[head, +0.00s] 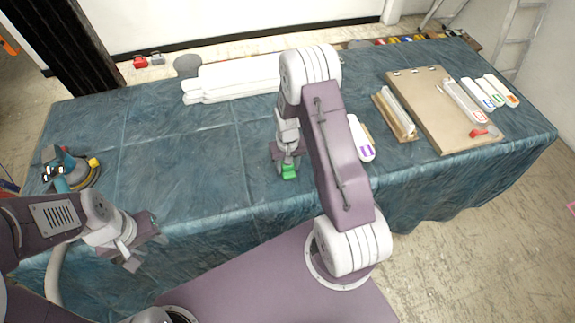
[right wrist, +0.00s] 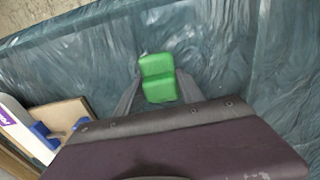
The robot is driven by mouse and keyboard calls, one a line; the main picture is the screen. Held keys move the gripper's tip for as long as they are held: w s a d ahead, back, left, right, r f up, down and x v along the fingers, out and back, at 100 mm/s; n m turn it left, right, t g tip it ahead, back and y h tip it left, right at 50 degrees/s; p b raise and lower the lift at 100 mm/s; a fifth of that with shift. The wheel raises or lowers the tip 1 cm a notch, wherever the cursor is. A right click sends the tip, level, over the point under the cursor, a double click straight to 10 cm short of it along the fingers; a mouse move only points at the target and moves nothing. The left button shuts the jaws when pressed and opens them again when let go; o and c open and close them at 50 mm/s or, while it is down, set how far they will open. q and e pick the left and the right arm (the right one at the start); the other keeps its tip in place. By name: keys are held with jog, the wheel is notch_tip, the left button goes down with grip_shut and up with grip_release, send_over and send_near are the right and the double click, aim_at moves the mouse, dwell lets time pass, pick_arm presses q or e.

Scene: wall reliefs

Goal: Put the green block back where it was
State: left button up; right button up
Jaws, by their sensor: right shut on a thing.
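The green block (head: 289,171) is near the middle of the blue-covered table. It also shows in the right wrist view (right wrist: 158,78), between the fingers of my right gripper (head: 288,162). My right gripper is shut on it, pointing down at the table. I cannot tell whether the block touches the cloth. My left gripper (head: 146,240) is at the lower left, near the table's front edge, away from the block. Its fingers appear apart and nothing shows between them.
The table cloth (head: 180,150) is clear left of the block. Right of it lie a white tool with a purple label (head: 361,138), a wooden tray (head: 393,115) and a board (head: 425,100) with white tools. A sander (head: 72,170) stands at the left; white rolls (head: 230,82) lie behind.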

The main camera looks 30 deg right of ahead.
jog(key=o, duration=1.2)
jog(key=shift+f, duration=0.15)
